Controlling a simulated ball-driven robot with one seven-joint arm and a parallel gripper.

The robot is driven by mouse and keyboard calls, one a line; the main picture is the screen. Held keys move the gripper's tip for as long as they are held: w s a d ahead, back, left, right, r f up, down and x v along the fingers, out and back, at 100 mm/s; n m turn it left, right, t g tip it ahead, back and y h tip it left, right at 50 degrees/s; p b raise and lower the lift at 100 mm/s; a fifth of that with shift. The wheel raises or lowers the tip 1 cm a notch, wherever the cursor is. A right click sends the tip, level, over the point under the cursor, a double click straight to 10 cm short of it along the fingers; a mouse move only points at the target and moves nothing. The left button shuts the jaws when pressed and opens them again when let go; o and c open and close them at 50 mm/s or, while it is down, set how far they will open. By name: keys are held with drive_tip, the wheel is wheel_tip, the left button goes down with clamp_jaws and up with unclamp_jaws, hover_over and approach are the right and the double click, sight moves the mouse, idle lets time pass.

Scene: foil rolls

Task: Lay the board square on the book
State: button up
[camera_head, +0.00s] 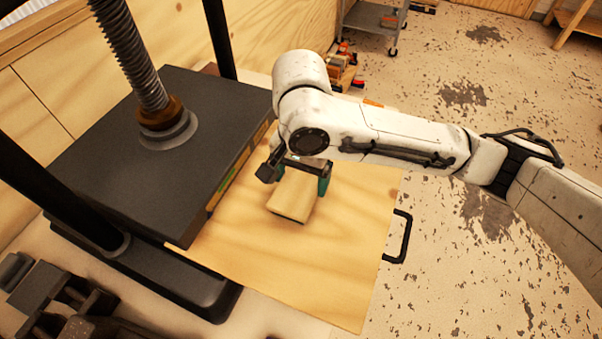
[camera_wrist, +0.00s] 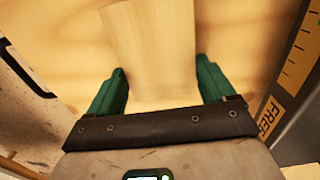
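A small pale wooden board (camera_head: 294,192) lies flat over the middle of a larger plywood sheet. My gripper (camera_head: 298,179) is over the board's far end. The board's near end is outside the wrist view. No other part of a book shows clearly.
The plywood sheet (camera_head: 342,270) has a black handle (camera_head: 400,237) on its right. A press with a dark plate (camera_head: 165,140), screw and posts stands close on the left. Dark metal parts (camera_head: 60,300) lie at the lower left. The sheet is bare around the board.

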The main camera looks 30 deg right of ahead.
sight(302, 183)
drive_tip(key=shift+o, duration=1.4)
drive_tip(key=shift+r, duration=0.1)
wheel_tip(302, 183, up, 12)
drive_tip(key=shift+p, duration=0.4)
drive_tip(key=shift+s, duration=0.1)
